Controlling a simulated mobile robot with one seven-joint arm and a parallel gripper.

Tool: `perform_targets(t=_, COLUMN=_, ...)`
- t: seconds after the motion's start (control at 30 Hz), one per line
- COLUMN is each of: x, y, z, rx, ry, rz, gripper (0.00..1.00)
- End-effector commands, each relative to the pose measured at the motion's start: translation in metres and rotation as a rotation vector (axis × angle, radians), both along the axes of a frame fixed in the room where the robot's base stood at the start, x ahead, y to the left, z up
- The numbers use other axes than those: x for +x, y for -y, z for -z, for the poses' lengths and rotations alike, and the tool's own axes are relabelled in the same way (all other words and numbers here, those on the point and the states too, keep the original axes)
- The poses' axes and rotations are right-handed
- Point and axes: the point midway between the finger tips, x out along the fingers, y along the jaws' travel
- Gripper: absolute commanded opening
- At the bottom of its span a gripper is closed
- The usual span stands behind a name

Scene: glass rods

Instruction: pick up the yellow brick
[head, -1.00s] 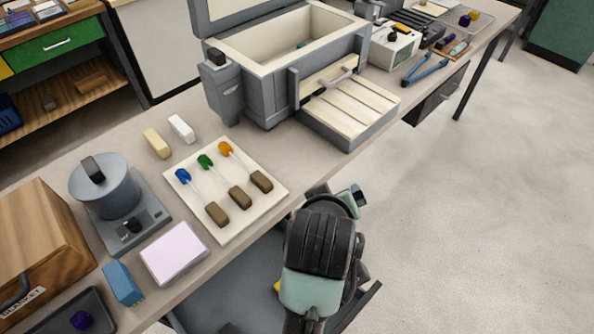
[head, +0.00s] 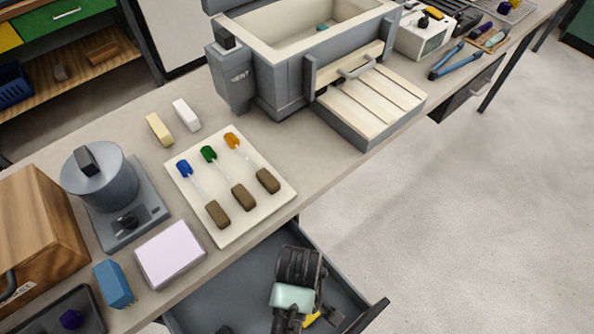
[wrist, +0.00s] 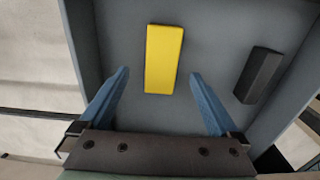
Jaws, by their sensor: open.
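The yellow brick (wrist: 163,58) lies flat on the grey floor of an open drawer (wrist: 215,40) in the wrist view. A small part of the yellow brick (head: 311,318) shows in the head view beside my arm. My gripper (wrist: 160,76) is open, with its two blue fingers spread. The brick lies between and just beyond the fingertips in the picture, and I see no contact. In the head view my arm reaches down into the drawer and hides most of the brick and the fingertips.
A dark block (wrist: 260,74) lies in the drawer right of the yellow brick. The drawer walls stand close on both sides. The bench (head: 120,140) above holds a white tray (head: 215,232) of glass rods, a pale cream block (head: 160,129) and a grey furnace-like box (head: 275,80).

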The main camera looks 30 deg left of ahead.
Motion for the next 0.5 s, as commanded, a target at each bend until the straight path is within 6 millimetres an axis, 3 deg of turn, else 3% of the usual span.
perform_targets(t=0.3, x=-0.004, y=-0.001, z=0.044, rx=-0.001, ry=-0.001, rz=0.000, gripper=0.97)
perform_targets(t=0.5, x=-0.003, y=-0.001, z=0.048, rx=0.000, ry=0.000, rz=0.001, gripper=0.97)
